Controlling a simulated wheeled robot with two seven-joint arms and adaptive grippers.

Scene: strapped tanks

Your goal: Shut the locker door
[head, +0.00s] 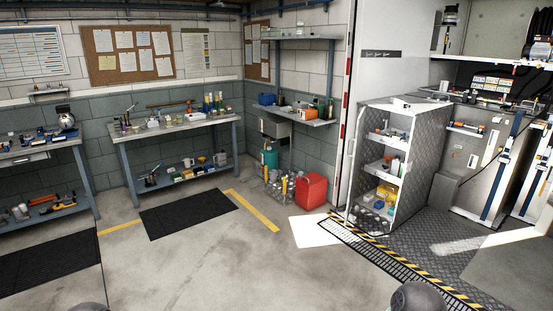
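A grey diamond-plate locker (427,150) stands at the right, on the far side of a yellow-black striped edge. Its front is open and shows several shelves with small bottles, boxes and a yellow item. A thin pale upright strip (354,175) runs along the left of the opening; it may be the door seen nearly edge-on, but I cannot tell. No handle can be made out. Rounded dark parts of my arms show at the bottom edge. Neither of my grippers is in view.
Workbenches (175,130) line the back wall.

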